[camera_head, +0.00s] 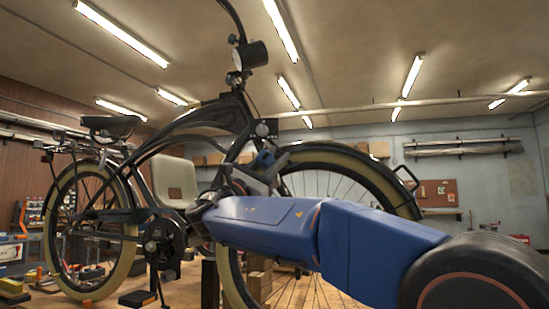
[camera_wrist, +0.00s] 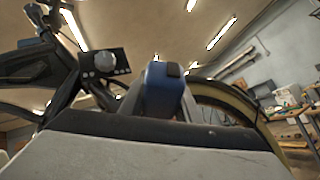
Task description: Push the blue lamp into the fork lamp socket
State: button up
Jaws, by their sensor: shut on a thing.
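My gripper (camera_head: 262,170) is at the bike's front end, beside the front wheel, and is shut on the blue lamp (camera_head: 266,157). In the wrist view the blue lamp (camera_wrist: 160,88) stands up in front of the pale grey gripper body, with a dark top. A black block with a round grey face (camera_head: 264,128), apparently the fork lamp socket, sits on the frame just above the lamp. In the wrist view this block (camera_wrist: 105,62) is left of the lamp, with a visible gap between them in the picture.
The front wheel (camera_head: 345,160) with its cream tyre and black fender is close on the right. The black frame (camera_head: 205,118) rises on the left, with a round black headlamp (camera_head: 250,55) above. A pale seat (camera_head: 174,182) is behind. A workbench (camera_wrist: 305,112) stands far right.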

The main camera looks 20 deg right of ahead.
jog(key=shift+w+d+f, duration=0.25)
jog(key=shift+w, duration=0.25)
jog(key=shift+w+d+f, duration=0.25)
jog(key=shift+w+d, duration=0.05)
jog(key=shift+w, duration=0.2)
jog(key=shift+w+d+f, duration=0.25)
jog(key=shift+w, duration=0.25)
dwell(0.3)
jog(key=o, duration=1.1)
jog(key=shift+o, duration=0.2)
jog(key=shift+f, duration=0.1)
jog(key=v, duration=1.7)
jog(key=shift+a, duration=0.15)
